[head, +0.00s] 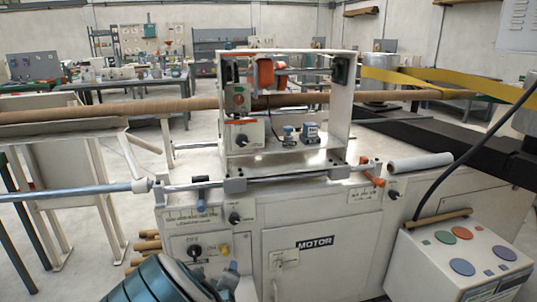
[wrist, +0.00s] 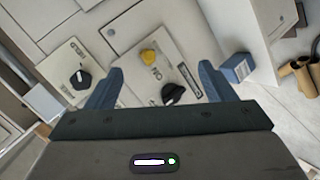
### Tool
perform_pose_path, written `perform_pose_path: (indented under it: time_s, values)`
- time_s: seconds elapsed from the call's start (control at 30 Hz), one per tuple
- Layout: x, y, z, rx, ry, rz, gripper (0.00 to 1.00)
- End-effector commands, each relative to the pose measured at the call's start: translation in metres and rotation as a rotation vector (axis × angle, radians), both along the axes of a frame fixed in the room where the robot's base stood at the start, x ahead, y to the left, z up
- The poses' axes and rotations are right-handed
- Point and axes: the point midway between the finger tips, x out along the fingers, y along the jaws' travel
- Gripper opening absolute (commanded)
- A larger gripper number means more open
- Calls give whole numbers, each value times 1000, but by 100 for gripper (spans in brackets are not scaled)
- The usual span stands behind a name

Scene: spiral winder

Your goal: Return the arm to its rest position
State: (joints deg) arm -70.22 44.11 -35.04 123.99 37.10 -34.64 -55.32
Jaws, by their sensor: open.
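My gripper (wrist: 160,68) shows in the wrist view with its two blue fingers spread wide apart and nothing between them. In the head view my gripper (head: 228,277) is at the bottom, in front of the lower left of the machine's control panel, partly hidden by my arm. Between and beyond the fingers, the wrist view shows a yellow knob (wrist: 148,56) and a black knob (wrist: 173,94) on the pale panel. The yellow knob also shows in the head view (head: 224,249), just above my gripper. I see no contact with the panel.
The white machine cabinet (head: 325,262), marked MOTOR, fills the middle. A box with coloured buttons (head: 468,250) stands at the lower right. A blue rod (head: 75,192) reaches out left, and cardboard tubes (head: 146,246) lie beside the cabinet. Open floor lies at the far left.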

Motion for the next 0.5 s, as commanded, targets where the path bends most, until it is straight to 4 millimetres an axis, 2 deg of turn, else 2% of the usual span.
perform_pose_path:
  time_s: [0.03, 0.27, 0.5]
  values:
    - [1, -15, 22, 68, 64, -46, 76]
    - [-17, -68, 81, 336, 344, -219, 76]
    - [-54, -119, 163, 556, 563, -372, 76]
